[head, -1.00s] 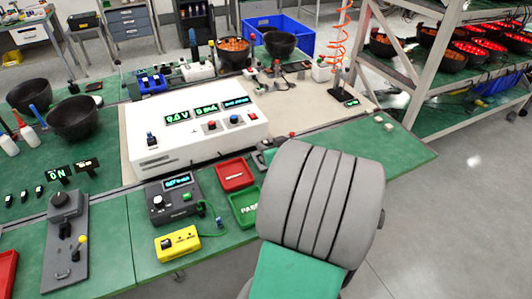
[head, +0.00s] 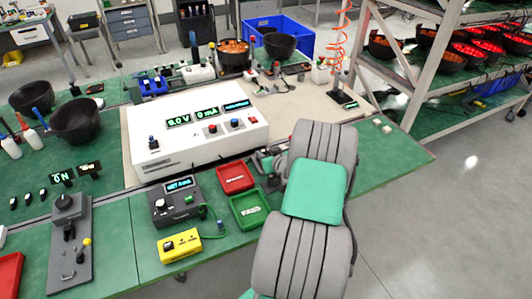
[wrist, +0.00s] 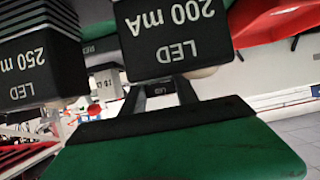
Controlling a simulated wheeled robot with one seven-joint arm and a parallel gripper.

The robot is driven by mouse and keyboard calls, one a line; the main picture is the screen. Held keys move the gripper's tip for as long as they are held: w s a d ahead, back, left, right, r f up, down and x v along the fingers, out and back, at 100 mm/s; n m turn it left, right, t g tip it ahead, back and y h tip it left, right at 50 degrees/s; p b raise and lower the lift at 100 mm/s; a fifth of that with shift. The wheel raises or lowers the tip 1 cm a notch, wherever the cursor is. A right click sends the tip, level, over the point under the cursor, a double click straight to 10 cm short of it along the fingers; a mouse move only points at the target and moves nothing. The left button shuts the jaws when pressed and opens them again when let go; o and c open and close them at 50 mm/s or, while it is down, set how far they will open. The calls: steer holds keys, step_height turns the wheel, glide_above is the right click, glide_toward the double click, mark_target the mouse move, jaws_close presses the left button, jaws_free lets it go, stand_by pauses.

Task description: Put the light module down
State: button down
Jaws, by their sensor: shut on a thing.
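A ribbed black block marked LED 250 mA (wrist: 32,62) is at the left. Both larger blocks show a pale rounded piece. In the head view my own arm hides the gripper and the held module, so the gap below the module cannot be told.
A red tray (head: 235,188) and a green PASS tray (head: 262,211) lie left of my arm. The white power unit (head: 160,155), a dark meter (head: 186,206) and a yellow box (head: 175,255) are further left. Bare green bench (head: 395,155) shows at the right.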

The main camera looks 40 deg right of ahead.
steer(key=c, duration=0.9)
jaws_free()
steer(key=shift+f, duration=0.1)
